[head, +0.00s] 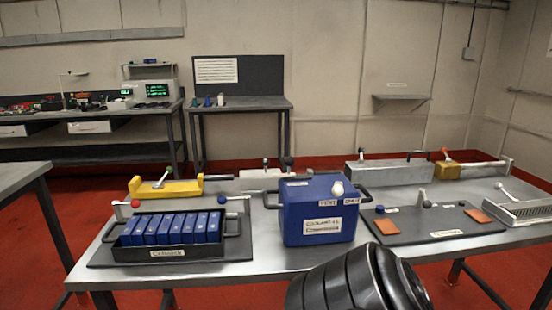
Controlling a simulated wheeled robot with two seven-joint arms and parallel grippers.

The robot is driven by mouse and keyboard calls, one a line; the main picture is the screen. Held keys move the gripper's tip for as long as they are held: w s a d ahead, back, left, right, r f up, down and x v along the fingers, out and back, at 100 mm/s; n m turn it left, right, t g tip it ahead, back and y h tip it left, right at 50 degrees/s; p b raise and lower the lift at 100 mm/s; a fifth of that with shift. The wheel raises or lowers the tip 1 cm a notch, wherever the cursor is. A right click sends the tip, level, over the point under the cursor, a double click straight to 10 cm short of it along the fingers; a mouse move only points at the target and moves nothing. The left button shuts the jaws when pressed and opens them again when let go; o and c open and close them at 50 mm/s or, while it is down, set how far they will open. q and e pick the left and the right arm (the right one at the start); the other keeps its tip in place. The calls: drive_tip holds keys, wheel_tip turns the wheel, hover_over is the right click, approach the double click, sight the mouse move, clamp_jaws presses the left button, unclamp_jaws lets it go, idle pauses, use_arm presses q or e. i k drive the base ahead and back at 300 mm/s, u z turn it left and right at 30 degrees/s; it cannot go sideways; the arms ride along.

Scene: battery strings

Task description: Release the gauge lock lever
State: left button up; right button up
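No lever is readably labelled as the gauge lock, so I cannot tell which one it is. A yellow fixture (150,191) at the back left of the table carries a lever with a green knob (169,170). At the back right, a yellow block (447,172) on a rail has a lever with a red knob (444,151). A long grey box (388,173) beside it has a dark-knobbed lever (361,154). Neither of my grippers is in view; a black rounded part of my own arm shows at the bottom.
A blue box (319,222) with black handles stands mid-table. A black tray (167,253) of blue cells stands left, between red-knobbed and blue-knobbed levers. A dark board (410,233) with orange pads and a slotted grey tray (517,211) lie right. Bare metal shows along the table's front (230,274).

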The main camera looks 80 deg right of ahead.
sight(498, 186)
drive_tip(key=z, duration=1.1)
drive_tip(key=k, duration=0.2)
drive_tip(key=z, duration=4.05)
drive_tip(key=i, duration=2.7)
drive_tip(key=u, duration=3.15)
